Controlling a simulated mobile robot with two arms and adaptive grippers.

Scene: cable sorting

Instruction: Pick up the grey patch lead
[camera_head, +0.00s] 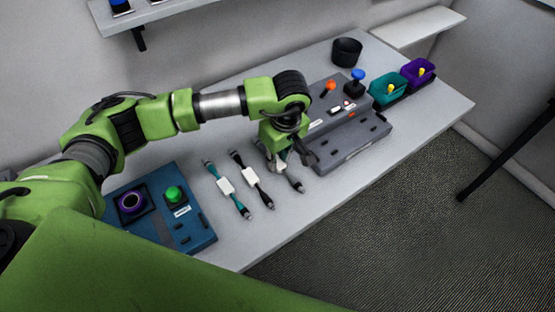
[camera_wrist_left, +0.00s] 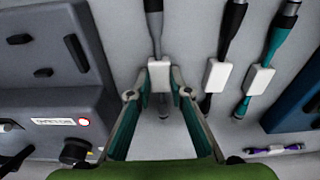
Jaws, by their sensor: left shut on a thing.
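The grey patch lead (camera_head: 294,180) lies on the table, partly hidden under my left gripper in the head view. In the left wrist view the grey lead (camera_wrist_left: 154,28) runs up from between the fingers, and its pale middle block (camera_wrist_left: 159,77) sits between the fingertips. My left gripper (camera_wrist_left: 160,93) is shut on the grey lead at that block. In the head view the left gripper (camera_head: 292,160) points down at the table. I cannot tell whether the lead is clear of the tabletop. My right gripper is not in view.
A black lead (camera_head: 259,189) and a teal lead (camera_head: 234,198) lie beside the grey one. A dark grey panel (camera_head: 352,146) stands close to the gripper. A blue panel (camera_head: 195,217) is at left. Teal (camera_head: 388,92) and purple (camera_head: 419,75) bins stand at the far end.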

